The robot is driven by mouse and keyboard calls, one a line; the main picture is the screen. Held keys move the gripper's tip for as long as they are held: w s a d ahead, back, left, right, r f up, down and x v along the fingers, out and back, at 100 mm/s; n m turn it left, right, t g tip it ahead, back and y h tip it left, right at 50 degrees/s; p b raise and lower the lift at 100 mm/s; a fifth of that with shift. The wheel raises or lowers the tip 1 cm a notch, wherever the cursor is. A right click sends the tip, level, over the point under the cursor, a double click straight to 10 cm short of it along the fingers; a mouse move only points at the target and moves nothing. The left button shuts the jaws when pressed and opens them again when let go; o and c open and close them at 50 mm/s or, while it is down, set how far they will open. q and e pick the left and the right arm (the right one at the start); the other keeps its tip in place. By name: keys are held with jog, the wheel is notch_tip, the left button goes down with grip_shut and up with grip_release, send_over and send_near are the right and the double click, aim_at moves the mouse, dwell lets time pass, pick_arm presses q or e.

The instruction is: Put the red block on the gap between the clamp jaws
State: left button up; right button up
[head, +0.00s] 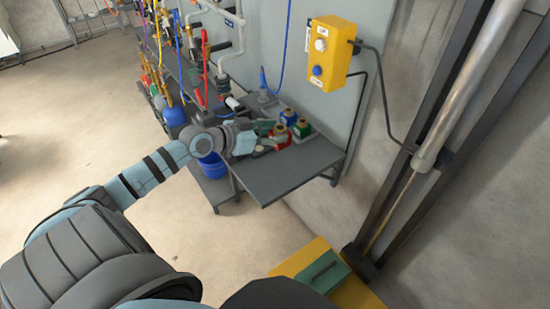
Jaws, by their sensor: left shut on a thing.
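My left gripper (272,136) reaches in from the left over the grey shelf (290,170). Its fingers are shut around a small red block (281,133), which is partly hidden by the fingers. The block is at the back part of the shelf, close beside other small items. I cannot tell whether it touches the shelf or is lifted. I cannot make out the clamp jaws or a gap between them. My right gripper is not in view.
The shelf's front is clear. A yellow button box (326,50) hangs above. A yellow unit with a green plate (322,271) is at the bottom.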

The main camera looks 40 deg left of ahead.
pick_arm(q)
notch_tip(320, 180, down, 13)
jog(key=b, duration=0.4)
jog(key=shift+r, duration=0.15)
jog(key=o, duration=1)
jog(key=shift+f, duration=0.2)
jog(key=shift+c, duration=0.2)
jog(key=o, duration=0.4)
jog(key=shift+r, duration=0.1)
